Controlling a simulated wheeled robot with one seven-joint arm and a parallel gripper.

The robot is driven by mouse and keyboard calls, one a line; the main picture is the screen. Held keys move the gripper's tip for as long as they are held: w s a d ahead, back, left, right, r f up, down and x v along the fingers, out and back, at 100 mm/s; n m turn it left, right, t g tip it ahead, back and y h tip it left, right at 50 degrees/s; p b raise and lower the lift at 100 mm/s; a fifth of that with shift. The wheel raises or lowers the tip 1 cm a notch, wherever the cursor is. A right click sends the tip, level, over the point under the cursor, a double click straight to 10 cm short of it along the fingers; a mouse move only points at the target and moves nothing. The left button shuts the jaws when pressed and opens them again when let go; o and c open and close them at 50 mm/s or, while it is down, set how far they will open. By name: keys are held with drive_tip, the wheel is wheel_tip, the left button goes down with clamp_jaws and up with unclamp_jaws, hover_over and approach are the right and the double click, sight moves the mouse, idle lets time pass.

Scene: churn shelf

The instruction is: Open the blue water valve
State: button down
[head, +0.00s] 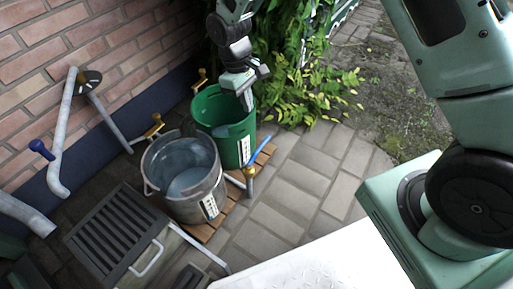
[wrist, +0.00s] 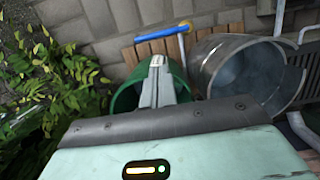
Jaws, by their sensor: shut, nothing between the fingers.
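A blue lever handle (head: 259,148) sits above a brass valve body (head: 249,173) on a pale pipe, at the right side of the two buckets. The blue lever also shows in the wrist view (wrist: 155,34), beyond my fingers. Another blue handle (head: 41,149) is on a grey pipe by the brick wall at the left. My gripper (head: 247,104) is shut and empty. It points down over the green bucket (head: 238,150), apart from the blue lever. In the wrist view my fingers (wrist: 157,66) hide part of the green bucket (wrist: 125,98).
A metal bucket (head: 205,200) with liquid stands beside the green bucket on wooden slats (head: 201,232). Brass taps (head: 153,127) are near the wall. A dark slatted crate (head: 108,240) stands at the lower left. A leafy bush (head: 295,75) is behind; paving at the right is clear.

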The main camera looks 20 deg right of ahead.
sight(259, 151)
drive_tip(key=f, duration=0.1)
drive_tip(key=w+f+b, duration=0.1)
drive_tip(key=f, duration=0.1)
drive_tip(key=d+f, duration=0.1)
drive_tip(key=shift+w+d+f, duration=0.1)
drive_tip(key=shift+w+f, duration=0.05)
drive_tip(key=shift+f, duration=0.2)
drive_tip(key=b+x, duration=0.6)
drive_tip(key=x, duration=0.4)
drive_tip(key=shift+d+b, duration=0.2)
drive_tip(key=shift+b, duration=0.15)
drive_tip(key=shift+r, duration=0.1)
